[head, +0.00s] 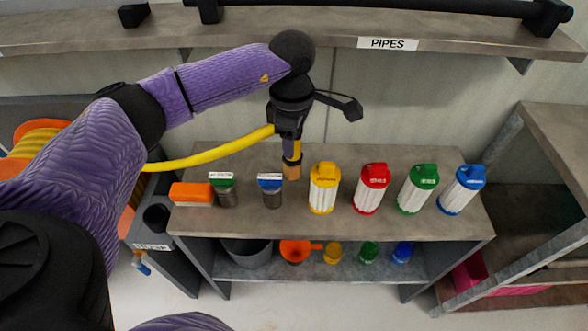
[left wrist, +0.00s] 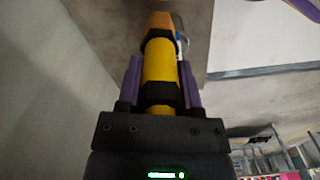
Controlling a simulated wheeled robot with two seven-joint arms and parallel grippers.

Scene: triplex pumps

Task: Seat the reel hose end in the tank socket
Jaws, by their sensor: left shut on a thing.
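My left gripper (head: 291,152) is shut on the yellow reel hose end and holds it above the bench, pointing down. The hose end's brass tip (head: 291,170) shows below the fingers, near the back of the bench; I cannot tell whether it touches the top. In the left wrist view the yellow hose end (left wrist: 160,75) lies between the purple fingers, its brass tip away from me. The yellow hose (head: 215,153) runs left to the orange reel (head: 40,128). A dark round socket (head: 156,215) is on the grey tank unit left of the bench, apart from the hose end. My right gripper is out of view.
The bench (head: 330,222) holds an orange block (head: 190,194), two small canisters, and yellow, red (head: 371,188), green and blue filter cartridges to the right. A tap with a blue handle (head: 141,265) sticks out below the socket. A PIPES shelf (head: 450,38) is above.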

